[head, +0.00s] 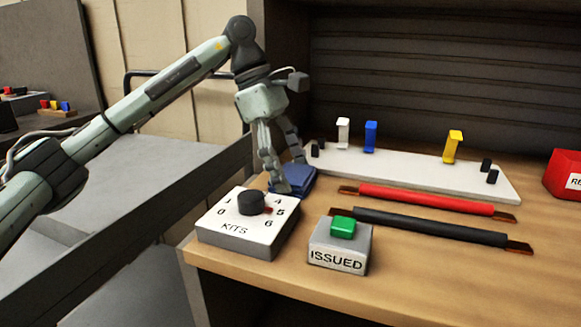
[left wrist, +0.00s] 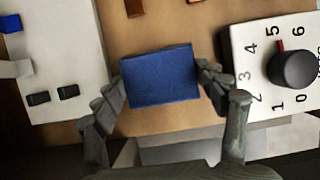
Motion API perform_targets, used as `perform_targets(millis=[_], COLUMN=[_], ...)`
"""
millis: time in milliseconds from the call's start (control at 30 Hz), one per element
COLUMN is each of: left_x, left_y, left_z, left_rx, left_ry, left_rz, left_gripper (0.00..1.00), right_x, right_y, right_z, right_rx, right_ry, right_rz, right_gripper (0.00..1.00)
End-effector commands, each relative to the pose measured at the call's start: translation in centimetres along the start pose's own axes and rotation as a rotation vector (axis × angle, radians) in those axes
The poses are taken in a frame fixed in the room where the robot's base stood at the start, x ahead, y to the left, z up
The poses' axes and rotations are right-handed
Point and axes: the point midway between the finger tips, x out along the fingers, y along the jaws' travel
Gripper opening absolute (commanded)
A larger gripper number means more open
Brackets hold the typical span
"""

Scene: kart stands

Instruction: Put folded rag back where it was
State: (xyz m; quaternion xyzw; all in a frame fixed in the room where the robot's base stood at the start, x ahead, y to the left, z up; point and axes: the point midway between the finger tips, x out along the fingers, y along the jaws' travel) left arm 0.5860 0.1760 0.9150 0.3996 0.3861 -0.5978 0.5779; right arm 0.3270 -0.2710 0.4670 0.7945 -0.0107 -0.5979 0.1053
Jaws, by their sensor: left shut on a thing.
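The folded rag (head: 303,179) is a flat blue pad at the left end of the wooden bench top, just behind the KITS dial box. My left gripper (head: 289,176) reaches down over it and is shut on it. In the left wrist view the rag (left wrist: 160,78) lies between the two fingers, which press on its opposite edges. The rag is flat and low at the bench top; I cannot tell whether it touches the wood. My right gripper is not in view.
The KITS dial box (head: 235,226) stands close in front of the rag. A green-button ISSUED box (head: 340,248), a red bar (head: 428,200) and a black bar (head: 430,227) lie to the right. A white board (head: 410,173) with coloured pegs is behind. A red box (head: 565,174) sits far right.

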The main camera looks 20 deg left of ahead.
Motion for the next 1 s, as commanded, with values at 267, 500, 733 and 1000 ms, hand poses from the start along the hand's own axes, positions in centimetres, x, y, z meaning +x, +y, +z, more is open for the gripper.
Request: perform_targets(millis=[267, 500, 733, 1000], left_x=[0.3, 0.2, 0.2, -2.5], left_y=[0.0, 0.0, 0.0, 0.1], left_z=[-0.1, -0.1, -0.1, 0.1], left_rx=[0.000, 0.000, 0.000, 0.000], left_ry=[-0.001, -0.001, -0.001, -0.003], left_rz=[0.000, 0.000, 0.000, 0.004], left_gripper=[0.45, 0.93, 0.93, 0.93], right_x=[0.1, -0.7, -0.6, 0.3], right_y=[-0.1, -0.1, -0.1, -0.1], right_z=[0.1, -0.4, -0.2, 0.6], right_rx=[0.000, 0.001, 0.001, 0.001], right_ry=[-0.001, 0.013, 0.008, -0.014], right_rz=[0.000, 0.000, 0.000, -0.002], right_gripper=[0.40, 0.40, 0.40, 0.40])
